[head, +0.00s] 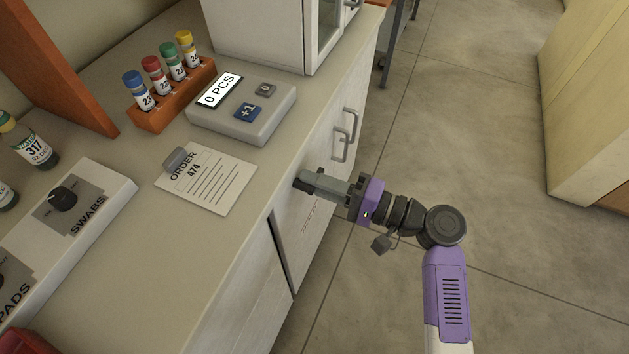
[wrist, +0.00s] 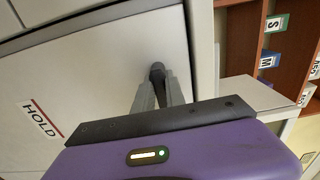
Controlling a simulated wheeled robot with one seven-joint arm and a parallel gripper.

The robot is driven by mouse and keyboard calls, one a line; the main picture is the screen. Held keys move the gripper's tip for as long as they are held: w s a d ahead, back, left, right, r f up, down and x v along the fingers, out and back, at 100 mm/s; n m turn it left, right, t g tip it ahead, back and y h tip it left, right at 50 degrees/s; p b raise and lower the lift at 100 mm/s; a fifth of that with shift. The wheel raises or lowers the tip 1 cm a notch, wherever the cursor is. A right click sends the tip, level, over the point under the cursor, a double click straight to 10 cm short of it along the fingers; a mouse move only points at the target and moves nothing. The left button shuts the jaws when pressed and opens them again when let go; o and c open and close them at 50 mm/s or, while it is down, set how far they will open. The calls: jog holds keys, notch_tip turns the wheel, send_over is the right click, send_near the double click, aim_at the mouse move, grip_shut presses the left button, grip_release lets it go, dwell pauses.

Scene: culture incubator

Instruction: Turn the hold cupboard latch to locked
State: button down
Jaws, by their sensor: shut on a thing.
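The hold cupboard door (wrist: 85,85) is white and carries a HOLD label (wrist: 42,118) with a red line in the wrist view. The latch (wrist: 157,70) is a small dark knob near the door's edge. My gripper (wrist: 158,78) is shut on the latch, its two grey fingers converging on it. In the head view my gripper (head: 303,181) reaches from the right to the cabinet front, just below the counter edge. The fingers cover much of the latch, so its turned position cannot be told. The door looks closed in the wrist view.
The counter (head: 120,262) holds an order sheet (head: 207,180), a piece counter (head: 241,112), a rack of capped vials (head: 172,101) and a dial panel (head: 62,225). The floor (head: 470,130) to the right is clear.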

jog(key=shift+s, duration=0.1)
jog(key=c, duration=1.4)
grip_release()
jog(key=v, duration=0.7)
jog(key=shift+d, duration=0.35)
